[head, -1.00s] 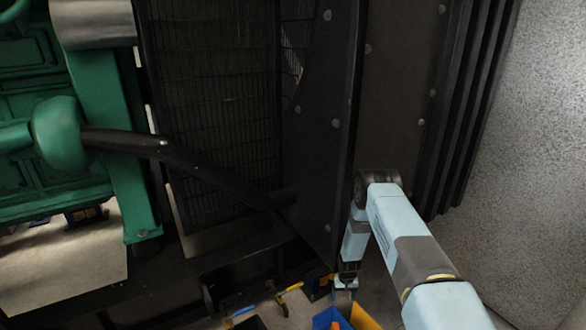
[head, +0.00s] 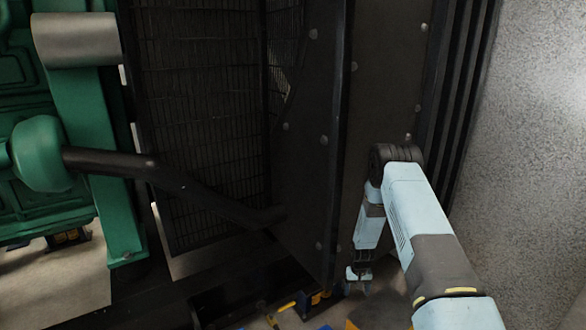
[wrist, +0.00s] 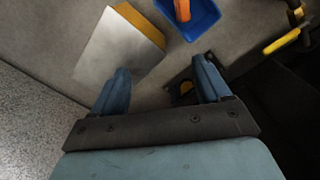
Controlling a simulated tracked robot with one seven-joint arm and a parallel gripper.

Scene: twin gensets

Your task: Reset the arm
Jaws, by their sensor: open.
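My gripper (head: 358,288) hangs down at the end of my light blue arm, close to the dark panel of the genset, in the lower part of the head view. In the wrist view my gripper (wrist: 160,88) is open, with its two blue fingers well apart and nothing between them. Below and beyond the fingers is the floor.
The wrist view shows a blue bin (wrist: 190,22) with an orange item (wrist: 182,10), a yellow-edged grey box (wrist: 120,45), and a yellow-handled tool (wrist: 282,41). The dark genset panel (head: 310,170) stands beside my arm. A speckled wall (head: 530,150) is at right.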

